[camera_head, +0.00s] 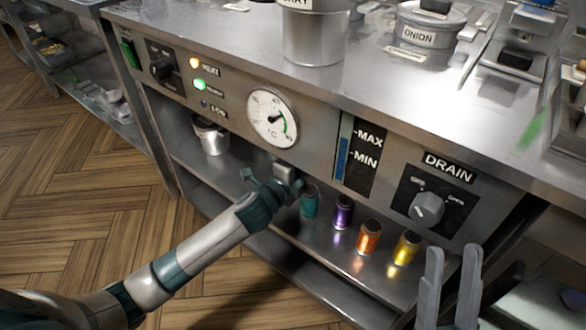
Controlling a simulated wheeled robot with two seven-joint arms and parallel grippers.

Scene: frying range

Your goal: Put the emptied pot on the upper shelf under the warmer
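A small silver pot (213,138) stands upright on the upper shelf (186,152) under the warmer (318,135), at the shelf's left end. Its contents cannot be made out. A larger metal pot (316,38) with a partly cut-off label stands on the warmer's top. My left gripper (290,178) is at the front of the shelf, to the right of the small pot and apart from it. Its fingers are hidden, so its opening does not show. My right gripper (454,254) is at the lower right, its two grey fingers apart with nothing between them.
Several coloured cans, teal (310,201), purple (342,211), orange (368,237) and yellow (405,248), stand on the shelf right of my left gripper. The shelf shows bare room between the small pot and the teal can.

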